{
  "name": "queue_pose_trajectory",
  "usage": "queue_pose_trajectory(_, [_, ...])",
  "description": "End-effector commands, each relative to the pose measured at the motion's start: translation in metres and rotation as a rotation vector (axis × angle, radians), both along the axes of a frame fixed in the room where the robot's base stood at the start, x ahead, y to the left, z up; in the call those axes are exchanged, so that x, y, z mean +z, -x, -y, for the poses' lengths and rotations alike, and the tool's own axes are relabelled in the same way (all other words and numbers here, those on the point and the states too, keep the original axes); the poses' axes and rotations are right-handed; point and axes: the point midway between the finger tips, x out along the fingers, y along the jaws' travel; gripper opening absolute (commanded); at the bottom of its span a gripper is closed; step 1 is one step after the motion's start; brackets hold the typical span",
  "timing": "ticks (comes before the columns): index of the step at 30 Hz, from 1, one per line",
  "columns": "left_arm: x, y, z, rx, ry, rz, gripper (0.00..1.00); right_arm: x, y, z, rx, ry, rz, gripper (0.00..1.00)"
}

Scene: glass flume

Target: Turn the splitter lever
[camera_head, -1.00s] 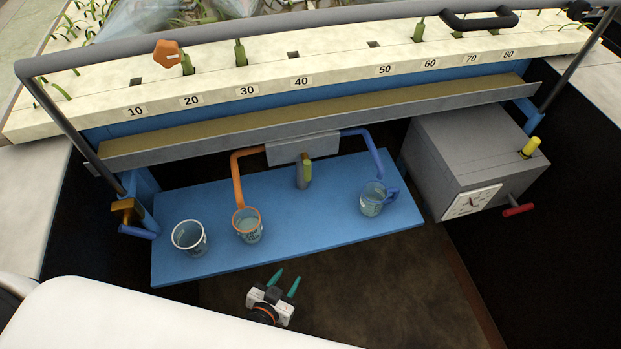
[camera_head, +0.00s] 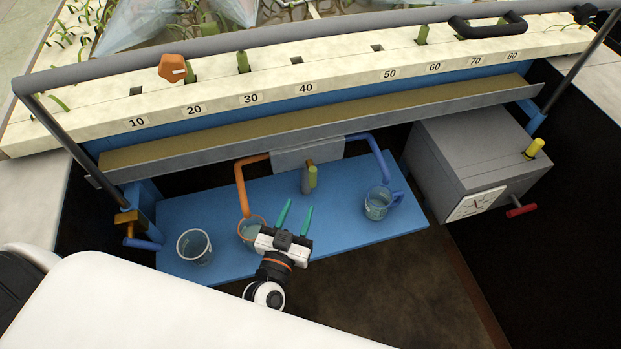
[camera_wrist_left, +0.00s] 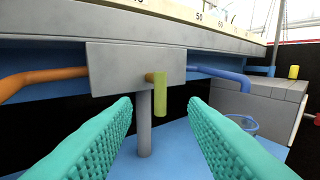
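The splitter is a grey box (camera_head: 307,153) with an orange pipe (camera_head: 241,190) on its left and a blue pipe (camera_head: 381,158) on its right. Its lever has a yellow-green handle (camera_head: 313,176) that hangs down in front of the box; the handle also shows in the left wrist view (camera_wrist_left: 161,93). My left gripper (camera_head: 293,219) has teal fingers and is open and empty. It is in front of and below the lever, pointing at it. In the left wrist view the handle appears between the open fingers (camera_wrist_left: 160,115), farther off and not touched. My right gripper is not in view.
A blue shelf (camera_head: 225,212) carries a clear cup (camera_head: 195,247), an orange-rimmed cup (camera_head: 247,232) partly behind my gripper, and a blue-handled cup (camera_head: 377,204). A grey box with a dial (camera_head: 476,204) stands at right. A long metal ledge (camera_head: 220,143) runs above.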

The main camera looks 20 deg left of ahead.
Motion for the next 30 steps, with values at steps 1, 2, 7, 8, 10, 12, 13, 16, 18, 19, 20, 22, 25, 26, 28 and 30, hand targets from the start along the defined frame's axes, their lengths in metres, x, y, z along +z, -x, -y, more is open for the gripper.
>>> queue_pose_trajectory(1, [0.002, -0.013, 0.000, 0.001, 0.002, 0.004, 0.40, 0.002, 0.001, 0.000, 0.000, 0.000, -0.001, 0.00])
queue_pose_trajectory(2, [0.002, -0.019, 0.000, 0.001, 0.002, 0.003, 0.40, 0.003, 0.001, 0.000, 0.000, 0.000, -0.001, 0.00])
queue_pose_trajectory(7, [0.001, -0.053, 0.000, 0.000, 0.000, 0.002, 0.40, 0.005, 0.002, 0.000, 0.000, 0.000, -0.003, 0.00])
queue_pose_trajectory(8, [0.001, -0.058, 0.000, 0.000, 0.000, 0.002, 0.40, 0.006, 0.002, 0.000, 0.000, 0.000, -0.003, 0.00])
queue_pose_trajectory(10, [0.001, -0.069, 0.000, 0.000, 0.000, 0.001, 0.40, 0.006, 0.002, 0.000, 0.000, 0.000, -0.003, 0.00])
queue_pose_trajectory(12, [0.000, -0.078, -0.001, 0.000, 0.000, 0.000, 0.40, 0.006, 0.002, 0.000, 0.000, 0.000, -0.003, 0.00])
queue_pose_trajectory(13, [0.000, -0.080, -0.001, 0.000, 0.000, 0.000, 0.40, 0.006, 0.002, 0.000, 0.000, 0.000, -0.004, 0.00])
queue_pose_trajectory(16, [0.000, -0.087, -0.001, 0.000, 0.001, -0.001, 0.40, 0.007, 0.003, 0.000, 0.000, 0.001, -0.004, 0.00])
queue_pose_trajectory(18, [0.000, -0.090, -0.001, 0.000, 0.001, -0.002, 0.40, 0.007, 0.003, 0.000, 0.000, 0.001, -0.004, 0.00])
queue_pose_trajectory(19, [0.000, -0.090, -0.001, 0.000, 0.001, -0.002, 0.40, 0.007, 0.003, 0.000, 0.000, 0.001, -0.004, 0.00])
queue_pose_trajectory(20, [0.000, -0.091, -0.001, 0.000, 0.001, -0.002, 0.40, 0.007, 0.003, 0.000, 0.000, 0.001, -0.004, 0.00])
queue_pose_trajectory(22, [0.000, -0.091, -0.001, 0.000, 0.001, -0.002, 0.40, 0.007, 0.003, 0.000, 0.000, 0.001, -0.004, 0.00])
queue_pose_trajectory(25, [-0.001, -0.091, -0.001, 0.000, 0.001, -0.002, 0.40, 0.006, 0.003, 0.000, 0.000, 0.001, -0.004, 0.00])
queue_pose_trajectory(26, [-0.001, -0.090, -0.001, 0.000, 0.000, -0.002, 0.40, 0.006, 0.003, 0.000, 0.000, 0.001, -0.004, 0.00])
queue_pose_trajectory(28, [-0.001, -0.090, -0.001, 0.000, 0.000, -0.002, 0.30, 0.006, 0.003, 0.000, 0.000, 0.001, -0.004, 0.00])
queue_pose_trajectory(30, [-0.001, -0.090, 0.000, -0.001, 0.000, -0.002, 0.18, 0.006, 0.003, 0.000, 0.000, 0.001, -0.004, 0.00])
